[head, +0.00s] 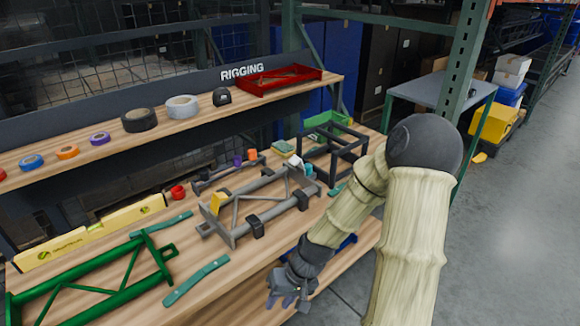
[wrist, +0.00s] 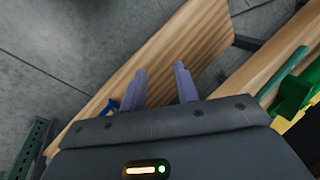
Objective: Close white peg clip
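The white peg clip (head: 295,162) stands at the far right end of a grey frame (head: 243,229) on the workbench, in the head view. It is small there, and I cannot tell how far open it is. My gripper (head: 287,301) hangs low at the bench's front edge, well in front of and below the clip. In the wrist view my gripper (wrist: 160,72) shows two grey fingers apart with nothing between them. The clip is not in the wrist view.
A yellow clip (head: 216,201) sits on the grey frame's left part, and a teal piece (head: 308,170) beside the white clip. A black frame (head: 336,150) stands behind right; a green frame (head: 95,287) lies front left. A shelf with tape rolls (head: 182,106) runs above the bench's back.

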